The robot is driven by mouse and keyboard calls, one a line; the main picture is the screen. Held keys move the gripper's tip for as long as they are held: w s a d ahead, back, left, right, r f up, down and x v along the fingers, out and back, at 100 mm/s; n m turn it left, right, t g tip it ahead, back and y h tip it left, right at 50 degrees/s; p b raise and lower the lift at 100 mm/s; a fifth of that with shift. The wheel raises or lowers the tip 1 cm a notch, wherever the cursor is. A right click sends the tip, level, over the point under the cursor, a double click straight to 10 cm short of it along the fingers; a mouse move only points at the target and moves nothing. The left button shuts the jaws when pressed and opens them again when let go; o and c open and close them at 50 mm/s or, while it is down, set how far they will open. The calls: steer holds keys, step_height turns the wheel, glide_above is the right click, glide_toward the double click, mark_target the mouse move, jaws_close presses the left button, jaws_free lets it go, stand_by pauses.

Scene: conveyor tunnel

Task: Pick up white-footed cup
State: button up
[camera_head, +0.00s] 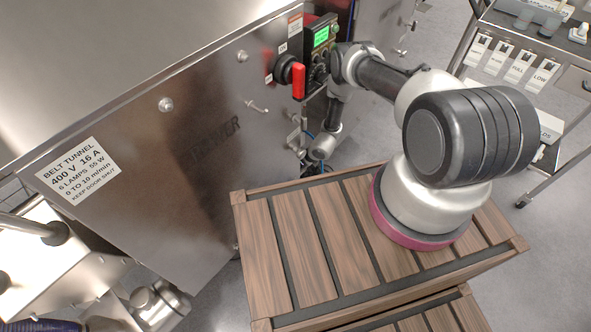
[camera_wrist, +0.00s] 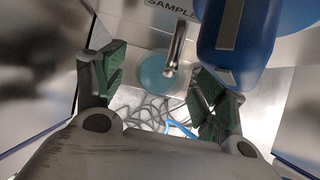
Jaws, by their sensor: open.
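I cannot pick out a white-footed cup for certain in either view. Two small bluish cups (camera_head: 537,21) stand on the cart at the top right of the head view, too small to show their feet clearly. In the wrist view my gripper (camera_wrist: 160,78) is open, with green pads on its fingers and nothing held between them. Beyond the fingers is a pale blue round thing (camera_wrist: 154,76), partly hidden by a metal spout-like piece (camera_wrist: 175,46). A large dark blue body (camera_wrist: 236,42) is close to the right finger. My fingers are not clearly seen in the head view.
A steel belt tunnel (camera_head: 150,130) fills the left, with a red handle (camera_head: 299,81) and a green-lit panel (camera_head: 321,37). A slatted wooden crate (camera_head: 262,250) lies under my arm's base. The cart (camera_head: 548,58) carries labels. Tangled grey cords (camera_wrist: 150,112) lie below the fingers.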

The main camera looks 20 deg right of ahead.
steer(key=shift+w+a+f, duration=0.15)
steer(key=shift+w+f, duration=0.05)
steer(key=shift+f, duration=0.25)
steer(key=c, duration=1)
steer(key=shift+r, duration=0.1)
steer(key=shift+r, duration=0.5)
steer(key=s+d, duration=1)
steer(key=s, duration=0.4)
steer(key=shift+s+d+r, duration=0.2)
steer(key=shift+s+d, duration=0.1)
